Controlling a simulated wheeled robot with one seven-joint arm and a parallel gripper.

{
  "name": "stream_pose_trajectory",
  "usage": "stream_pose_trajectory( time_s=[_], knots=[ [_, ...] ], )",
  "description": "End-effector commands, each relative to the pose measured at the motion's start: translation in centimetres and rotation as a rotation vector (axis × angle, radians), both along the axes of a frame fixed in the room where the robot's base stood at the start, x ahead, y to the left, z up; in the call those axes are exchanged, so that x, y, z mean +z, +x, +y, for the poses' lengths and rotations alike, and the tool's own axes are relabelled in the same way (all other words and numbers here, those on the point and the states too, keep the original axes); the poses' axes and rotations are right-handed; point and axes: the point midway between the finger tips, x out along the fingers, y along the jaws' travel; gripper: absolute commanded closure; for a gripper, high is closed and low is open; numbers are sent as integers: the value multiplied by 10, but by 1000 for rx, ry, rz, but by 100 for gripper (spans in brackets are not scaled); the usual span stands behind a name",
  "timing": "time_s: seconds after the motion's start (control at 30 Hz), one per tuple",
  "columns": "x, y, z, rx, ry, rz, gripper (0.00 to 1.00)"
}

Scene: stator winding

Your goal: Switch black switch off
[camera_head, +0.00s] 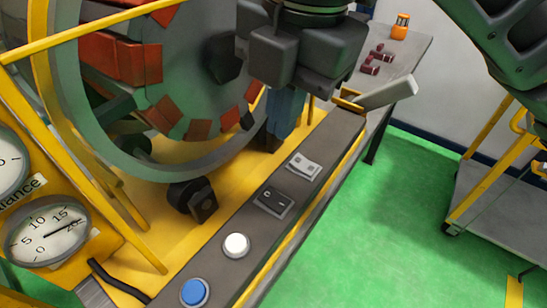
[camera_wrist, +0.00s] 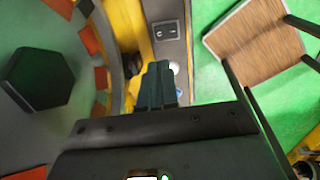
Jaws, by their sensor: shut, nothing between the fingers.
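The black switch (camera_head: 273,200) is a dark rocker set in the grey control panel (camera_head: 220,268), between a white switch (camera_head: 303,165) and a round white button (camera_head: 236,245). It also shows in the wrist view (camera_wrist: 166,30), beyond my fingertips. I cannot tell which way its rocker is tilted. My gripper (camera_head: 275,143) points down with its blue-grey fingers together and empty. In the head view it appears above and left of the white switch, apart from the black switch. The fingers (camera_wrist: 160,66) also show in the wrist view, covering part of the panel.
A blue button (camera_head: 194,292) is at the panel's near end. A grey lever (camera_head: 386,95) stands at its far end. The large green stator ring (camera_head: 160,170) with red blocks is left of my gripper. Gauges (camera_head: 50,232) are at lower left.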

Motion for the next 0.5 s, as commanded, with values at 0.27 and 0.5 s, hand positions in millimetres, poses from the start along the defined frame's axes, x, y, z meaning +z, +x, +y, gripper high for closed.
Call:
stream_pose_trajectory(
  time_s=[0.27,0.5],
  knots=[
    [-41,3,4,-2,0,3,100],
    [-88,7,9,-2,0,3,100]
  ],
)
